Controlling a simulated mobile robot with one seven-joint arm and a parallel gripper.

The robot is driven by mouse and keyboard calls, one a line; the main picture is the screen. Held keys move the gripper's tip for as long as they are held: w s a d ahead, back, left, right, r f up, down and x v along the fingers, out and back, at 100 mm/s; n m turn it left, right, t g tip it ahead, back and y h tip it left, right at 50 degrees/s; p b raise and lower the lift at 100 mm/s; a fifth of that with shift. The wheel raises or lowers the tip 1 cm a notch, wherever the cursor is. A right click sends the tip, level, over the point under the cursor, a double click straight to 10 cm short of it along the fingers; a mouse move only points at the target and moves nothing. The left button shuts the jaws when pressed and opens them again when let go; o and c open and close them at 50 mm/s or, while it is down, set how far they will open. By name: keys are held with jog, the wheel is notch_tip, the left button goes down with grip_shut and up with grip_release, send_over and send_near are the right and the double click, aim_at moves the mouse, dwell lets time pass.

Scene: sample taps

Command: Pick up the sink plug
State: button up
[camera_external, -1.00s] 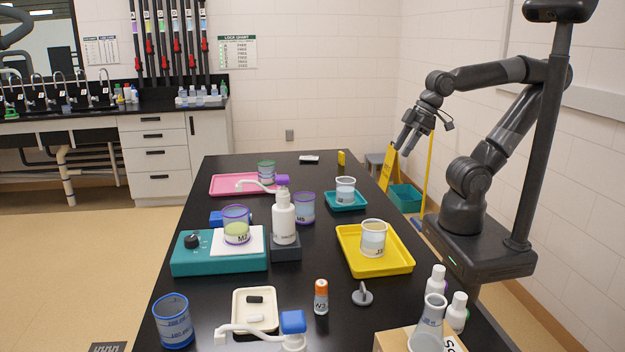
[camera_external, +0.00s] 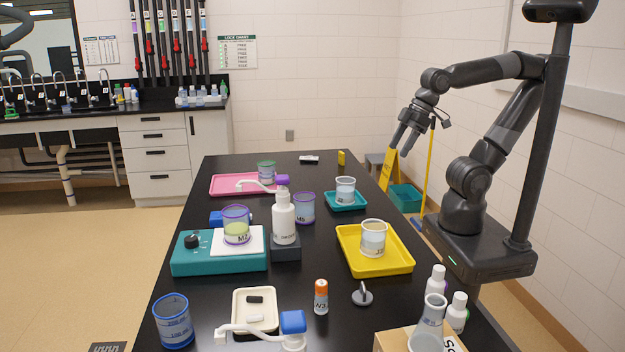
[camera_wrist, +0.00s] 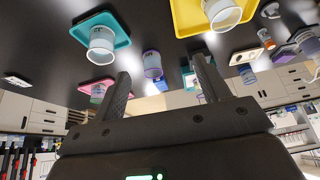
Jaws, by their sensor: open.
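The sink plug (camera_external: 362,294) looks like a small grey disc with an upright tab, standing on the black bench near the front. It is between the orange-capped bottle (camera_external: 321,297) and the white bottles at the right. In the wrist view a small grey shape (camera_wrist: 270,10) at the top right looks like the plug. My gripper (camera_external: 402,149) is raised beyond the bench's right edge, well away from the plug and farther back. In the wrist view my gripper's fingers (camera_wrist: 160,66) are spread with nothing between them.
A yellow tray (camera_external: 398,266) with a beaker lies behind the plug. A white tray (camera_external: 239,317) and a blue-capped dispenser (camera_external: 292,322) are left. Bare bench surrounds the plug.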

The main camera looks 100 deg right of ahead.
jog(key=w+a+g, duration=0.2)
jog(key=w+a, duration=0.5)
jog(key=w, duration=0.1)
jog(key=m+g, duration=0.3)
send_near(362, 285)
jog(key=a, duration=0.1)
notch_tip(362, 285, down, 5)
jog(key=shift+s+f, duration=0.1)
jog(key=shift+f, duration=0.05)
jog(key=shift+w+d+f, duration=0.15)
jog(key=shift+d+f, duration=0.05)
jog(key=shift+f, duration=1.15)
jog(key=shift+w+d+f, duration=0.1)
jog(key=shift+d+f, duration=0.1)
jog(key=shift+f, duration=1.2)
jog(key=c, duration=1.1)
